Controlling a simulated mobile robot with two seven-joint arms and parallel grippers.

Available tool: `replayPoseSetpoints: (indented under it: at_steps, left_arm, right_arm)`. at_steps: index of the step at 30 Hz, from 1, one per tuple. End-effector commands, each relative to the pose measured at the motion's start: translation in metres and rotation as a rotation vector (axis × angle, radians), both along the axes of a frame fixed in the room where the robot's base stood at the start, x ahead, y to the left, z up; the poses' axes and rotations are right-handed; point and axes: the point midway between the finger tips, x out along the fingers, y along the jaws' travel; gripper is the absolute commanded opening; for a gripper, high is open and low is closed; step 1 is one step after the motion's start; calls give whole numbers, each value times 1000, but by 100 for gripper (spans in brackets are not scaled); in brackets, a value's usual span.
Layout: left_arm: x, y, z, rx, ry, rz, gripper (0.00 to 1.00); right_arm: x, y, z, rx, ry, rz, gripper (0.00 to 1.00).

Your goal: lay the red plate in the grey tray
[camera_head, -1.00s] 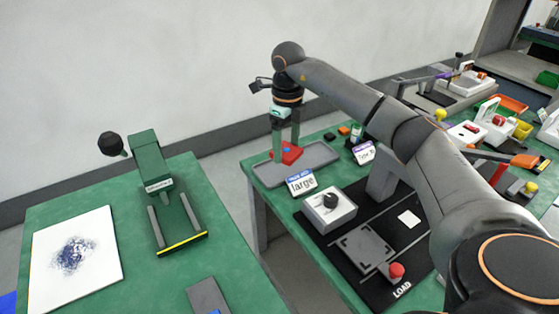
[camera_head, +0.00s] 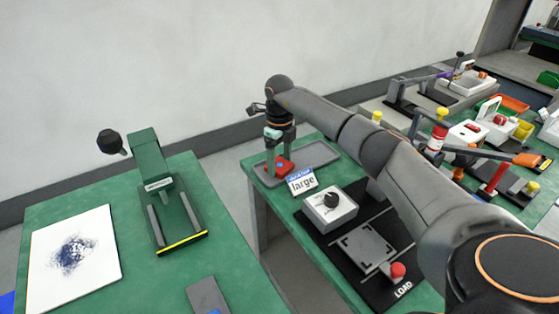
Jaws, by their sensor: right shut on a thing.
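The red plate (camera_head: 286,169) is small and has a blue spot. It is at the left part of the grey tray (camera_head: 318,153), a shallow rimmed tray at the far left corner of the right green table. My right gripper (camera_head: 279,165) points down and is shut on the red plate. The plate is low, over or on the tray floor; I cannot tell whether it touches. The fingers partly hide the plate. My left gripper is not in view.
A "large" sign (camera_head: 302,180) stands just in front of the tray. A white box with a black knob (camera_head: 330,206) and a black LOAD mat (camera_head: 336,247) lie nearer. A green press (camera_head: 152,190) stands on the left table. A gap separates the tables.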

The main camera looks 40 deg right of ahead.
Motion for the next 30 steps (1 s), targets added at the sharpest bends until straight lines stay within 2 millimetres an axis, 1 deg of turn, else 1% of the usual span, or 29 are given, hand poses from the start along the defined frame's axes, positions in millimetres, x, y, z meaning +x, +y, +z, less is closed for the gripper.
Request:
replayPoseSetpoints:
  at_steps: [3,7,8,14,20,23,26,30]
  left_arm:
    - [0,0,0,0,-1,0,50]
    - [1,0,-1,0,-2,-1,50]
    - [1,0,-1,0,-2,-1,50]
    - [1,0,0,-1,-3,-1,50]
    - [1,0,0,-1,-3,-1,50]
    - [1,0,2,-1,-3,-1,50]
    - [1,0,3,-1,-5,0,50]
    - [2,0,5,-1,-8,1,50]
  right_arm:
    - [0,0,1,0,-1,0,13]
    - [0,0,-3,0,-1,0,13]
    - [0,0,-3,0,-1,0,77]
    - [0,0,-3,0,-1,0,100]
    - [0,0,-3,0,-1,0,100]
    - [0,0,1,0,-1,0,100]
    - [1,0,12,0,-5,1,100]
    - [1,0,39,1,-6,0,100]
